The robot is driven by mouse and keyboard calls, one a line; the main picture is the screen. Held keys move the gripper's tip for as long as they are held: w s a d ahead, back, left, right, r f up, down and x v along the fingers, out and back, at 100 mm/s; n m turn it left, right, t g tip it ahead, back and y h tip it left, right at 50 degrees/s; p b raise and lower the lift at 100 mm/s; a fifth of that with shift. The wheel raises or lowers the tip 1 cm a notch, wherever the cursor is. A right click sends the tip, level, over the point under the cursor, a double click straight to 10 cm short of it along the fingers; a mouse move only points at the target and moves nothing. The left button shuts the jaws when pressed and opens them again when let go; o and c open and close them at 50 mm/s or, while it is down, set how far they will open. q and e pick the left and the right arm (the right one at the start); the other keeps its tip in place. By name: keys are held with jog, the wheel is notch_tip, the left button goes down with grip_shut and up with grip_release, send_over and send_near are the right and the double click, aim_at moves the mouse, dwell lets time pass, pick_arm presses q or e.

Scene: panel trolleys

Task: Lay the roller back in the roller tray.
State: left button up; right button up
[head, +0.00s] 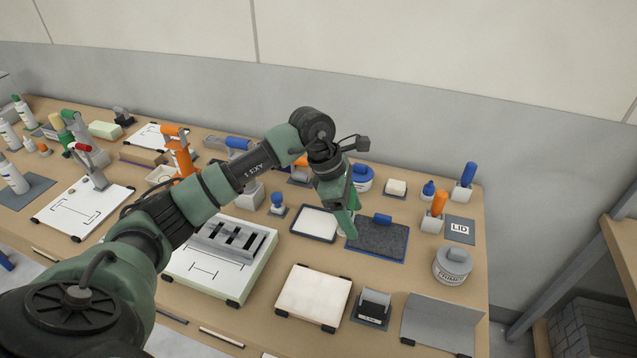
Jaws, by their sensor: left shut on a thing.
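My left gripper (347,226) points down over the middle right of the bench, shut. The thing in its jaws, taken as the roller, is almost wholly hidden by the green fingers; only a pale patch shows beside them. Just left of the fingertips lies a shallow white tray with a dark rim (313,222). Just right is a dark speckled flat pad with a blue edge (377,243), with a short blue cylinder (382,218) at its back edge. I cannot tell for sure which of the two is the roller tray. My right gripper is not in view.
In front lie a pale square board (313,297), a dark holder (373,306) and a grey angled plate (440,322). A grey round tin (452,264) and a LID card (460,229) are at right. A slotted grey block (232,240) stands at left. Bare bench shows between them.

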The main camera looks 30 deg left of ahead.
pick_arm(q)
jog(key=w+a+f+n+t+y, duration=0.1)
jog(key=w+a+n+y, duration=0.1)
jog(key=a+n, duration=0.5)
jog(key=w+a+f+n+t+y+p, duration=0.1)
jog(key=w+a+f+n+y, duration=0.1)
jog(key=a+n, duration=0.4)
jog(key=w+n+y, duration=0.1)
jog(key=w+n, duration=0.1)
jog(key=n, duration=0.1)
jog(key=shift+w+a+t, duration=0.3)
jog(key=shift+w+a, duration=0.05)
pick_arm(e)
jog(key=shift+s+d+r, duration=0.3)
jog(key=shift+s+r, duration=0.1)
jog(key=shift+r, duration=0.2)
pick_arm(q)
jog(key=shift+f, duration=0.1)
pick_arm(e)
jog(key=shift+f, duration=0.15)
